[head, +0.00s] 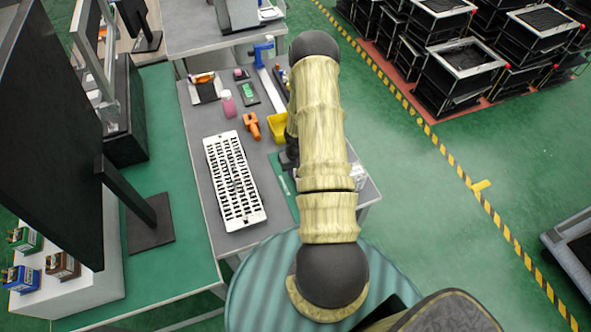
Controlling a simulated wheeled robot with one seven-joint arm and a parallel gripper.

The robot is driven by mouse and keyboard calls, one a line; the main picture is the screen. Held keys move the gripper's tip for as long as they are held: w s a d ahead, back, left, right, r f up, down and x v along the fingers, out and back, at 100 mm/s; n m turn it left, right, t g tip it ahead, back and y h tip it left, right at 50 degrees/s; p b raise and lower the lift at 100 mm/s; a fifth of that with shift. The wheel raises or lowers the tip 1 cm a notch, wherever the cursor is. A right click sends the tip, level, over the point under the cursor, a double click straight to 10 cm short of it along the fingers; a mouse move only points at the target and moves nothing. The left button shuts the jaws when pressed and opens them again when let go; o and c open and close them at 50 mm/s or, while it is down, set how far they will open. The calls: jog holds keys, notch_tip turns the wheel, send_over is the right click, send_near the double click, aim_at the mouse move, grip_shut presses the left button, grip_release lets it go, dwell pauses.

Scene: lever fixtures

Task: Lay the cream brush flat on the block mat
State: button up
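My arm crosses the middle of the head view and covers the right part of the grey worktable (222,238). A dark part shows at the arm's left edge and may belong to my gripper; no fingertips can be made out. A green mat (283,178) with pale markings shows partly to the left of the arm, low on the table; it may be the block mat, and the rest is hidden. I cannot pick out the cream brush; it may be behind the arm.
A white slotted tray (234,180) lies on the table. An orange tool (251,125), a pink bottle (228,104), a yellow bin (278,127) and a green-screened device (247,92) stand behind it. A large black monitor (60,130) is at left. Open floor lies at right.

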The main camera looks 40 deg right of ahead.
jog(key=o, duration=0.3)
jog(key=shift+w+r, duration=0.15)
jog(key=shift+r, duration=0.45)
jog(key=r, duration=1)
jog(key=s+r, duration=0.1)
jog(key=r, duration=0.5)
jog(key=shift+a+r+b, duration=0.1)
jog(key=shift+b, duration=0.3)
jog(key=s+a+r+n, duration=0.1)
jog(key=s+a+r, duration=0.2)
jog(key=a+r, duration=0.2)
jog(key=s+a+r+n+t, duration=0.1)
jog(key=s+a+r, duration=0.2)
jog(key=a+r, duration=0.3)
jog(key=s+a+r+t, duration=0.1)
jog(key=s+a+r, duration=0.2)
jog(key=a, duration=0.7)
jog(key=shift+s+r+n, duration=0.15)
jog(key=shift+r+n, duration=0.05)
jog(key=shift+r, duration=0.4)
jog(key=shift+s+r+n, duration=0.15)
jog(key=shift+r+n, duration=0.05)
jog(key=shift+r, duration=0.35)
